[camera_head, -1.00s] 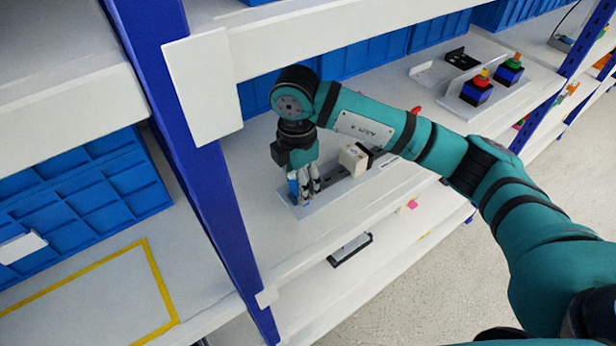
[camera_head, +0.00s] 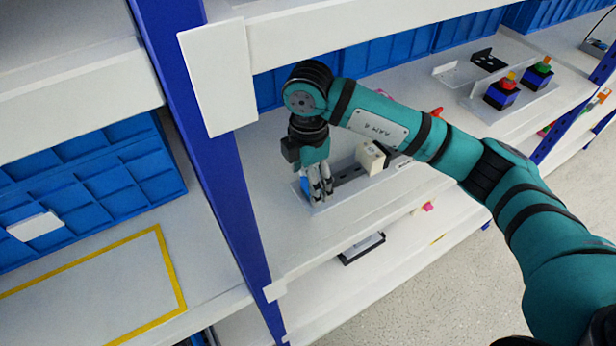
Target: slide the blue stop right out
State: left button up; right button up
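A rail plate (camera_head: 345,193) lies on the middle shelf with a dark slotted strip along it. A cream block with a black part, the rotary switch (camera_head: 371,156), sits on its right part. A small blue piece, which looks like the blue stop (camera_head: 303,184), shows at the plate's left end, mostly hidden by my fingers. My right gripper (camera_head: 321,195) points down at this end, its fingers just right of the visible blue. Whether they touch or grip it I cannot tell. My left gripper is out of view.
A blue shelf post (camera_head: 222,190) stands close left of my gripper, and the upper shelf's white edge (camera_head: 340,52) is above. Blue bins (camera_head: 400,60) line the back. Units with colored buttons (camera_head: 503,90) stand farther right on the shelf.

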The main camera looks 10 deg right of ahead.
notch_tip(320, 180, up, 7)
jog(key=shift+a+r, duration=0.1)
jog(key=shift+r, duration=0.1)
dwell(0.6)
